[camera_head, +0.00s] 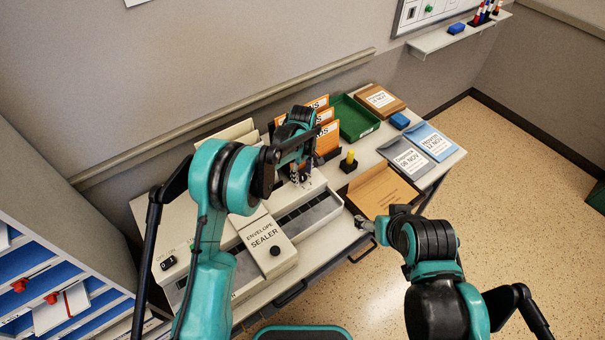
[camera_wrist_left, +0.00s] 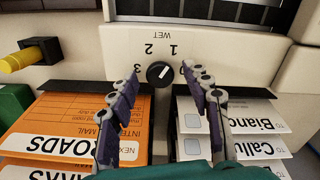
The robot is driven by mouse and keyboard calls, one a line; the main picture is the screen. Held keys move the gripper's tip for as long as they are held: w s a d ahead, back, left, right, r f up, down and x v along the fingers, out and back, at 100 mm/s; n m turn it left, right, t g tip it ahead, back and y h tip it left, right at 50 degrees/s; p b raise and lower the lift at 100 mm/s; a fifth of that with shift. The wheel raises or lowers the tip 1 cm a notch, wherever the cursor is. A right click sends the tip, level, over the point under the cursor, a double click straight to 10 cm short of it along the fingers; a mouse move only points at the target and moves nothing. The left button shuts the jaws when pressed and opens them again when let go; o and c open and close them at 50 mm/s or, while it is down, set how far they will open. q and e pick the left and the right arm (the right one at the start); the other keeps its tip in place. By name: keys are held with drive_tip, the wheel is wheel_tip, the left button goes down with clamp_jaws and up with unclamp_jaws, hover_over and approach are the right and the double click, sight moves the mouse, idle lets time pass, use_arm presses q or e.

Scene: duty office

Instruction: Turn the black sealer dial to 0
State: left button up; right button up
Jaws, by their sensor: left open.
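The black sealer dial (camera_wrist_left: 158,73) is in the left wrist view, on the cream sealer's face, with a light pointer mark. The picture is upside down; 3, 2 and 1 show around the dial under the word WET. The mark seems to point toward the 1. The 0 is mostly hidden by a finger. My left gripper (camera_wrist_left: 160,82) is open, its fingers either side of the dial and apart from it. In the head view my left gripper (camera_head: 300,176) is over the envelope sealer (camera_head: 268,235); the dial is hidden there. My right gripper (camera_head: 364,222) is beside the brown tray, its jaws unclear.
Orange mail (camera_wrist_left: 60,125) and white envelopes (camera_wrist_left: 245,125) stand close below the fingers in the wrist view. A yellow-topped black block (camera_head: 349,161), a green tray (camera_head: 355,118) and a brown tray (camera_head: 382,190) are to the right. A black knob (camera_head: 275,251) tops the sealer's cover.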

use_arm(q)
clamp_jaws()
drive_tip(key=m+b, duration=0.1)
drive_tip(key=m, duration=0.4)
drive_tip(key=shift+m+b, duration=0.3)
drive_tip(key=m+b, duration=0.1)
drive_tip(key=m, duration=0.5)
drive_tip(key=shift+m, duration=0.3)
idle(0.3)
unclamp_jaws()
